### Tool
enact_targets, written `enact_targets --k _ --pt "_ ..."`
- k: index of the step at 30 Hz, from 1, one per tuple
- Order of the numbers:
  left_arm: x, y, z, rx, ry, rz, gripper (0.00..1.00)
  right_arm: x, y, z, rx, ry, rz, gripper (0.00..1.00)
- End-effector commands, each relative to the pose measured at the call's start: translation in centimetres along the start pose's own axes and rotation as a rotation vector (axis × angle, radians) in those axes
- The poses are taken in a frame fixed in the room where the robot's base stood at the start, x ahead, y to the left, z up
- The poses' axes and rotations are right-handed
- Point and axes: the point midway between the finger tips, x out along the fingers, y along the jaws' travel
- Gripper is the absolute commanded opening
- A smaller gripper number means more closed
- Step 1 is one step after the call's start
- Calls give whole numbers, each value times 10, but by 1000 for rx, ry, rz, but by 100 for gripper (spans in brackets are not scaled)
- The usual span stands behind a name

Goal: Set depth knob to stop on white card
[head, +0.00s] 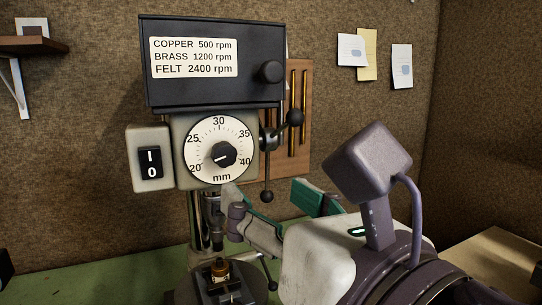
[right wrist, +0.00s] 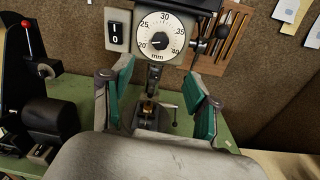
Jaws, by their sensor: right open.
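The depth knob (head: 224,154) is a black knob in the middle of a white round dial (head: 205,135) marked 20 to 40 mm, on the front of a drill press. Its white pointer mark points to the lower left, near 20. The dial also shows in the right wrist view (right wrist: 150,31), beyond the fingers. My right gripper (head: 266,190) is open and empty, below and to the right of the dial, apart from it. Its green-padded fingers (right wrist: 160,88) are spread wide. White cards (head: 352,49) (head: 401,66) hang on the wall; their writing is unreadable. My left gripper is out of view.
A black housing (head: 212,90) with a white speed label (head: 193,57) and a knob (head: 270,72) tops the press. A 1/0 switch (head: 151,161) is left of the dial. Levers (head: 293,117) stick out right. A brass piece (head: 219,268) sits below the spindle.

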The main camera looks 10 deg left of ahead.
Motion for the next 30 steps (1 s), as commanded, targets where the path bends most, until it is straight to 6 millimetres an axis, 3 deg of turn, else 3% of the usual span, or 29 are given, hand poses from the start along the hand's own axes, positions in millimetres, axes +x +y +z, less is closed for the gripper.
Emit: enact_targets --k 5,18,24,30 --pt "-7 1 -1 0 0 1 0 19 1 2 -5 2 -1 60" --pt "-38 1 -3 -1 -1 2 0 108 1 4 -4 0 0 60" --pt "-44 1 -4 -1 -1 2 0 130 0 3 -3 -1 0 60" --pt "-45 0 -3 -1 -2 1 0 136 0 1 -4 -2 1 60"
